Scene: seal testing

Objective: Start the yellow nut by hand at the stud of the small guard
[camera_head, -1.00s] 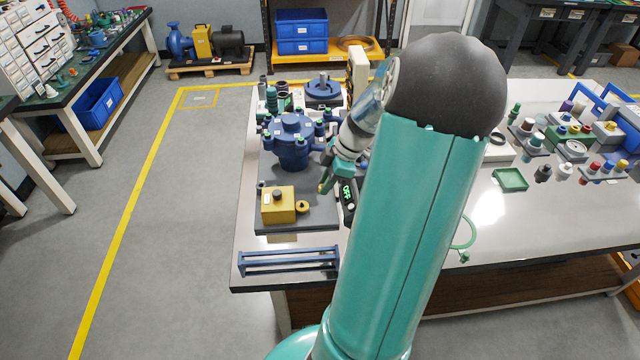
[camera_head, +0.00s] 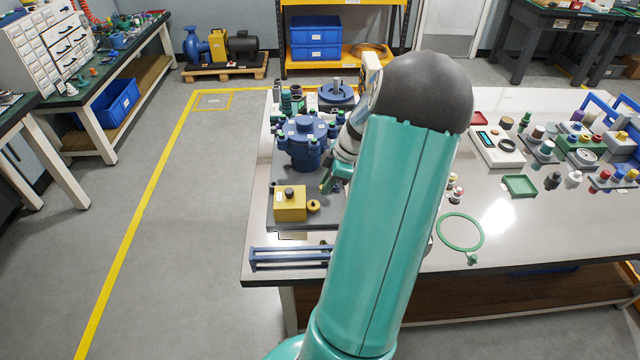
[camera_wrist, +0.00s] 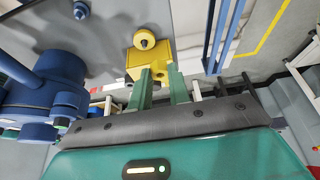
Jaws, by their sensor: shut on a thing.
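The small guard (camera_head: 290,203) is a yellow box with a dark round knob on top, on a grey plate near the left end of the bench. It also shows in the wrist view (camera_wrist: 150,55), just beyond my fingertips. The stud cannot be made out clearly.
A blue bolted housing (camera_head: 304,143) stands behind the guard and lies close to my gripper's left in the wrist view (camera_wrist: 45,95). A blue rail frame (camera_head: 288,258) lies at the bench's front edge. A green ring (camera_head: 460,232) lies right of my arm.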

